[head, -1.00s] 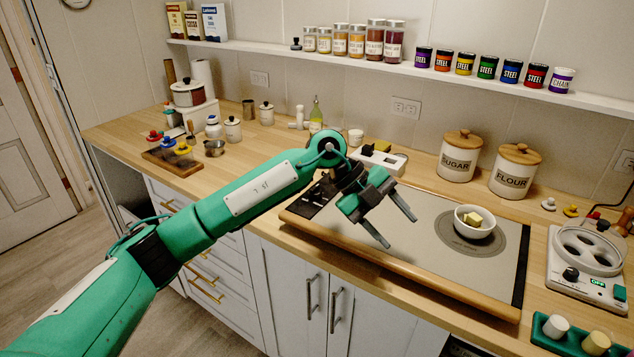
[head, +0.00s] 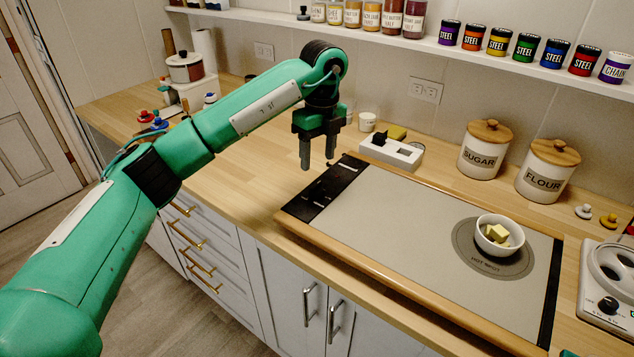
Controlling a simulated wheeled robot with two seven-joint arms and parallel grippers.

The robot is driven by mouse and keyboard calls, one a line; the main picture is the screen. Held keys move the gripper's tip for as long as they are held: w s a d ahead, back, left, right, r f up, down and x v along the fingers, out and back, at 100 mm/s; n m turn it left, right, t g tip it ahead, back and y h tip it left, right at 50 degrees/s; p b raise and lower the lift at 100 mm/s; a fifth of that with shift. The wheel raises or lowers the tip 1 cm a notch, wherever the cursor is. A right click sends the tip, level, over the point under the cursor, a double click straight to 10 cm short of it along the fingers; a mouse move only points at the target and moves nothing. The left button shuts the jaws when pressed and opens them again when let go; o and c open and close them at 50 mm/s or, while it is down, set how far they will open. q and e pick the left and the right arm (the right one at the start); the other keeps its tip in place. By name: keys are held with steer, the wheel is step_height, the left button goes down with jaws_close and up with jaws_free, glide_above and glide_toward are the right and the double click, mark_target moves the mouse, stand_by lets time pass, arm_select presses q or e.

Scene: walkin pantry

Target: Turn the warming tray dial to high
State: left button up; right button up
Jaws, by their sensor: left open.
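The warming tray (head: 400,215) is a flat grey slab with a wooden front edge, lying on the counter. I cannot clearly make out a dial on this strip. My left gripper (head: 318,163) points down with its fingers apart and empty. It appears above the counter near the back left corner of the strip, and its exact height is hard to tell. My right gripper is out of view.
A white bowl (head: 487,241) with yellow cubes stands on the tray's marked round spot. A white box with a black knob (head: 398,152) sits behind the tray. Sugar (head: 482,152) and flour (head: 547,170) canisters stand at the back right. A white appliance (head: 607,290) is at the right edge.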

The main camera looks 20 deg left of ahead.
mark_target(316, 184)
arm_select(q)
steer(key=f, duration=0.5)
steer(key=f+p, duration=0.1)
steer(key=f, duration=0.2)
steer(key=shift+s+a, duration=0.1)
steer(key=shift+s, duration=0.25)
steer(key=c, duration=0.9)
